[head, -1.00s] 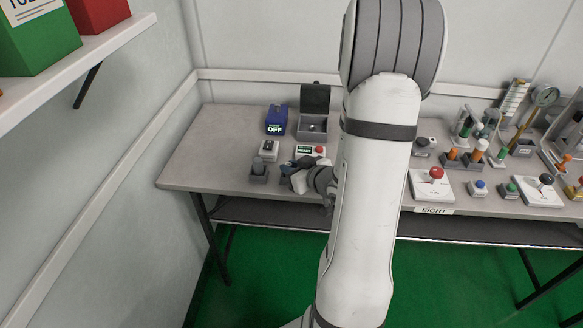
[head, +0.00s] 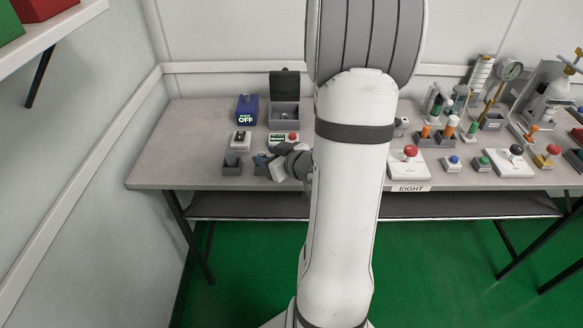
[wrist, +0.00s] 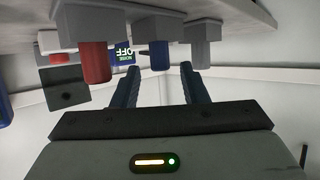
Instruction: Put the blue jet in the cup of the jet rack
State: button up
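In the wrist view, which shows the table upside down, a blue cylinder (wrist: 160,55), seemingly the blue jet, stands in a grey block-like cup (wrist: 155,25). My gripper (wrist: 158,67) is open, its two dark fingers apart. The blue cylinder appears between or just beyond the fingertips; I cannot tell whether they touch it. In the head view my gripper (head: 268,167) is low at the table's front edge, partly hidden by my arm. I cannot make out which piece is the jet rack.
A red cylinder (wrist: 95,62) and a grey one (wrist: 200,45) flank the blue one in similar blocks. A blue OFF box (head: 247,108) and an open-lidded grey box (head: 284,112) stand behind. Several testers with buttons fill the right of the table (head: 160,172).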

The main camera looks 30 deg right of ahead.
jog(key=shift+f+b+v, duration=0.15)
jog(key=shift+b+v, duration=1)
jog(key=shift+b, duration=0.75)
jog(key=shift+f+b+v, duration=0.2)
jog(key=shift+b+v, duration=0.9)
jog(key=shift+b, duration=0.75)
jog(key=r+v, duration=0.1)
jog(key=v, duration=0.5)
jog(key=w+d+m+g+h, duration=0.2)
jog(key=w+m+h, duration=0.15)
jog(key=h, duration=0.35)
jog(key=s+a+f+g+y, duration=0.1)
jog(key=s+a+f+g, duration=0.1)
jog(key=a, duration=0.4)
jog(key=s+a+f+n+g+y, duration=0.1)
jog(key=s+a+f+g+y, duration=0.1)
jog(key=s+a+g, duration=0.2)
jog(key=s+a+f+g+y, duration=0.1)
jog(key=s+a+f+g, duration=0.2)
jog(key=a, duration=0.5)
jog(key=shift+s+a+g, duration=0.4)
jog(key=shift+s+g, duration=0.2)
jog(key=shift+s, duration=0.6)
notch_tip(320, 180, up, 24)
jog(key=t+p, duration=0.1)
jog(key=p, duration=2)
